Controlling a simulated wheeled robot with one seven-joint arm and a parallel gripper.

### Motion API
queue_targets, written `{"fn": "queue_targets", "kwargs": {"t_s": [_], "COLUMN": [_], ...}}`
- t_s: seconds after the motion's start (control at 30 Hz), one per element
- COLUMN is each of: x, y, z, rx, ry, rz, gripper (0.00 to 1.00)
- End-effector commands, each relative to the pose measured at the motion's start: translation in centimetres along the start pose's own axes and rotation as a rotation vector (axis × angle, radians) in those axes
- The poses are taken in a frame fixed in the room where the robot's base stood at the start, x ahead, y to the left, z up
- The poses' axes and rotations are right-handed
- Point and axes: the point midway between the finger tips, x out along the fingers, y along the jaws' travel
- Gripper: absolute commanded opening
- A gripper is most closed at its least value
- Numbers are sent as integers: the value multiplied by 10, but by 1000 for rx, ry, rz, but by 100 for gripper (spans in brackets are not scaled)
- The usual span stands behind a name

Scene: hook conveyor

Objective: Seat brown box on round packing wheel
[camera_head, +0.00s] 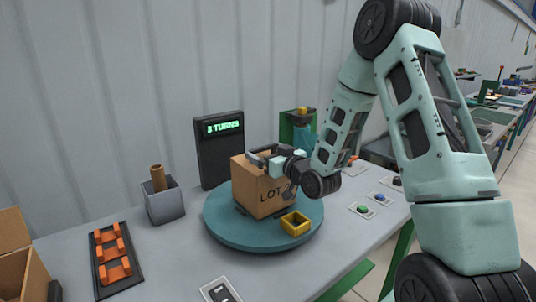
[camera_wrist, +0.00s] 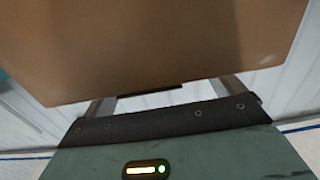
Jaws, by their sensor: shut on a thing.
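My gripper (camera_head: 268,157) is shut on the upper part of the box. In the wrist view the box (camera_wrist: 165,45) fills the upper part, in front of my gripper's palm, and hides most of the fingers (camera_wrist: 160,95). A small yellow open tray (camera_head: 295,223) sits on the wheel at its front right.
A black display (camera_head: 219,150) reading "3 TURNS" stands behind the wheel. A grey bin (camera_head: 165,203) with a brown roll and a black rack (camera_head: 116,262) with orange pieces stand left. Buttons (camera_head: 369,203) lie right. An open carton (camera_head: 20,262) is at far left.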

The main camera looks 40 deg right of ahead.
Motion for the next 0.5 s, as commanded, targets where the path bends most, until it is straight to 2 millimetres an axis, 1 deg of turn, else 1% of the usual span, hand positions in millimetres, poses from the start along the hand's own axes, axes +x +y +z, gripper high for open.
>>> {"fn": "queue_targets", "kwargs": {"t_s": [0.2,0.5], "x": [0,1], "y": [0,0], "z": [-2,2], "rx": [-1,-2], "ry": [5,5], "rz": [0,0], "gripper": [24,24]}}
